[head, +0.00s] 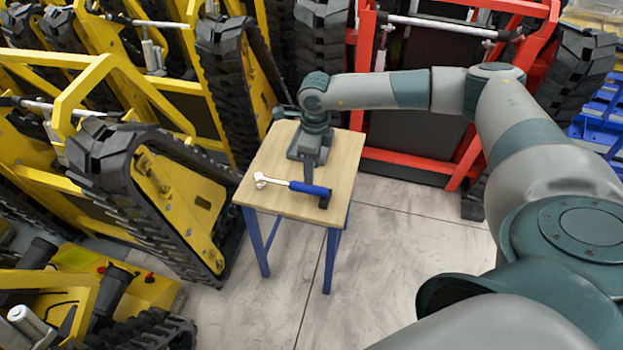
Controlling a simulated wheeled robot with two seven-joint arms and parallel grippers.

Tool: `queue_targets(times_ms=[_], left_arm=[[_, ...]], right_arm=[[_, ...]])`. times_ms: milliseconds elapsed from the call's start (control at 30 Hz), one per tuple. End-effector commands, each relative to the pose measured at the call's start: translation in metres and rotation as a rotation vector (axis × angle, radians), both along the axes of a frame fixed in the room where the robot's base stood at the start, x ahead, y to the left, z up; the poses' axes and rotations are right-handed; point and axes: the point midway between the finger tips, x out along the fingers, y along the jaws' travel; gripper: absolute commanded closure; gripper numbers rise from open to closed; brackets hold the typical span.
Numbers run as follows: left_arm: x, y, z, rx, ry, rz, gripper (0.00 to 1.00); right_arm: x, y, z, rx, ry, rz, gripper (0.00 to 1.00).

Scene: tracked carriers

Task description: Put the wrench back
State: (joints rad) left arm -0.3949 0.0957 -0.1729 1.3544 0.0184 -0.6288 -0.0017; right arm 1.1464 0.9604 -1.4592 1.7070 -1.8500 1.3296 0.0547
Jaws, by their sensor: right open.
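The wrench (308,188) lies on the wooden top of a small table (262,205). It has a silver head at the left and a blue handle pointing right. My right gripper (309,174) reaches down over the table from the back, its open jaws right at the blue handle. One dark finger shows just behind the handle. A small black piece shows at the handle's right end; I cannot tell whether it is part of the gripper. Whether the fingers touch the wrench is unclear. My left gripper is out of view.
Yellow tracked carriers (175,200) crowd the left side, close to the table. A red carrier (408,162) stands behind it on the right. Blue crates (603,125) are at the far right. The pale tiled floor (385,240) in front and right of the table is clear.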

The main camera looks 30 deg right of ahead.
Motion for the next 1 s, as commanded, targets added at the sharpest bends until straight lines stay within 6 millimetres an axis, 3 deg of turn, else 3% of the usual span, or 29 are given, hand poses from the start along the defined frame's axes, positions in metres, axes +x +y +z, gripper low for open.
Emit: queue_targets(times_ms=[200, 400, 1000], left_arm=[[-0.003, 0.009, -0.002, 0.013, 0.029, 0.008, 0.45], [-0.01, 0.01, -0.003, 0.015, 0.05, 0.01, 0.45], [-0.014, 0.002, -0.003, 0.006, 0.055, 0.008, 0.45]], right_arm=[[-0.001, -0.001, 0.033, 0.0, -0.001, -0.001, 0.59], [-0.002, -0.001, 0.046, 0.001, 0.001, -0.001, 0.59], [-0.002, 0.002, 0.046, 0.009, 0.003, 0.0, 0.59]])
